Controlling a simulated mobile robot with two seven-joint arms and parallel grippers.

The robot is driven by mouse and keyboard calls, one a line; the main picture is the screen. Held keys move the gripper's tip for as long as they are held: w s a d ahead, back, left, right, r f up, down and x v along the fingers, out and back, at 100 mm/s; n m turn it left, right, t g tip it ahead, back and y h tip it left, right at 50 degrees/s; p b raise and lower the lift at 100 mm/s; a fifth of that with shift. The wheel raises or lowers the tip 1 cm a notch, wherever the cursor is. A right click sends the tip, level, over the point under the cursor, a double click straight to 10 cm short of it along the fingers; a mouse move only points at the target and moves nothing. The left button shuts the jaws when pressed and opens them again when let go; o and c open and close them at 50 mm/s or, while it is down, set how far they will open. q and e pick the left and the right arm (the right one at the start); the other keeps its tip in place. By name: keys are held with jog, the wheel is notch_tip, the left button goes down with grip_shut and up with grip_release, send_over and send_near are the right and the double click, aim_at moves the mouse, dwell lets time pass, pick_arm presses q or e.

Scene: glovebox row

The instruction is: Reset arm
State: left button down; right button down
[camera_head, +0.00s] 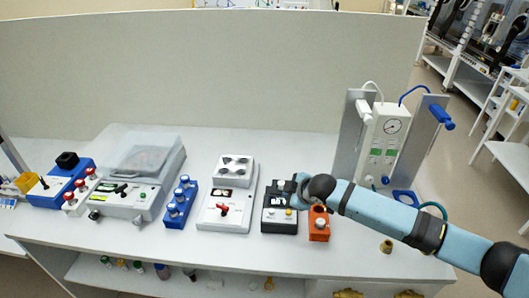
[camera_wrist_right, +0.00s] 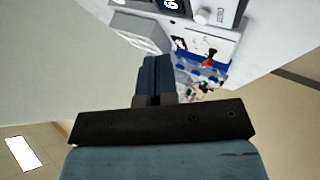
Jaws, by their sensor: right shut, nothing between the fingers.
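My right arm reaches in from the right edge in the head view. Its gripper (camera_head: 288,187) is over or just in front of the black instrument box (camera_head: 279,220); I cannot tell whether it touches. In the right wrist view the two dark blue fingers (camera_wrist_right: 157,64) are together, with nothing held between them. My left gripper is not in view.
An orange box (camera_head: 319,226) stands right of the black box. A white unit with a red knob (camera_head: 222,209) and a blue box (camera_head: 180,204) stand to the left. A gauge panel (camera_head: 383,140) stands at the right. The bench's front strip is mostly clear.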

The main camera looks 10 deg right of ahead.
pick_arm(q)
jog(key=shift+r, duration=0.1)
